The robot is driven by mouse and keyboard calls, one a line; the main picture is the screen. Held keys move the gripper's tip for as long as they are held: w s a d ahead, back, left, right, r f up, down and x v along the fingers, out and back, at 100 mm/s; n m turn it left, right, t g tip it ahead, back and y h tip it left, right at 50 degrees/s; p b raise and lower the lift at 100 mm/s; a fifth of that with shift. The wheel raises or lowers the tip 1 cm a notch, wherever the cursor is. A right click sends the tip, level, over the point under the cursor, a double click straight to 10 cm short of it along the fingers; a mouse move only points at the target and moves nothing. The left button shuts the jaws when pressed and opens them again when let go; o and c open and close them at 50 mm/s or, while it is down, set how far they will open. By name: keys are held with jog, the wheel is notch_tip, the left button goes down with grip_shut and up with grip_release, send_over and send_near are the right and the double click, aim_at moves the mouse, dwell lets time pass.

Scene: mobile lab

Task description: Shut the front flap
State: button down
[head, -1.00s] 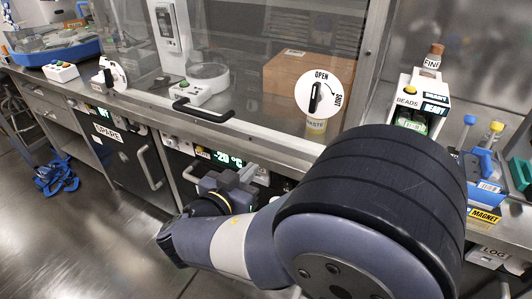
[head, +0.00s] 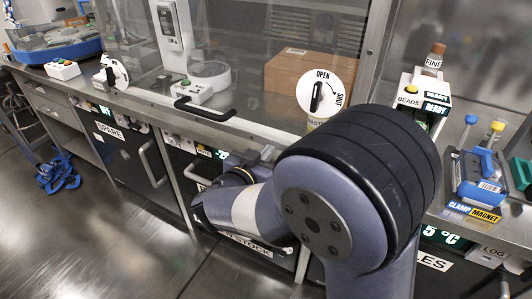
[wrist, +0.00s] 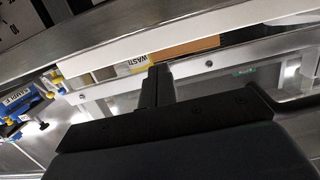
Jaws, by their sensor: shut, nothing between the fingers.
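The front flap looks like the clear panel with a white lower edge (head: 251,132) across the front of the hood, with a black bar handle (head: 203,110) low on it. In the head view a round white OPEN/SHUT dial (head: 325,96) stands at its right, its black pointer near upright, towards OPEN. My gripper's fingertips are hidden in the head view, below the hood's front edge. In the wrist view my gripper (wrist: 157,72) is shut and empty, near a long white edge (wrist: 190,32). I cannot tell whether it touches that edge.
Behind the panel are a cardboard box (head: 307,78) and a white balance (head: 210,75). A beads dispenser (head: 420,100) and a blue clamp-and-magnet tray (head: 480,178) stand at right. A cabinet marked SPARE (head: 125,150) is below. The floor at left is mostly clear.

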jog(key=w+b, duration=0.1)
jog(key=b, duration=0.1)
jog(key=w+d+b, duration=0.1)
jog(key=b, duration=0.1)
jog(key=w+t+b, duration=0.1)
jog(key=b, duration=0.1)
jog(key=shift+w+d+f, duration=0.1)
jog(key=shift+d+f, duration=0.1)
jog(key=shift+f, duration=0.1)
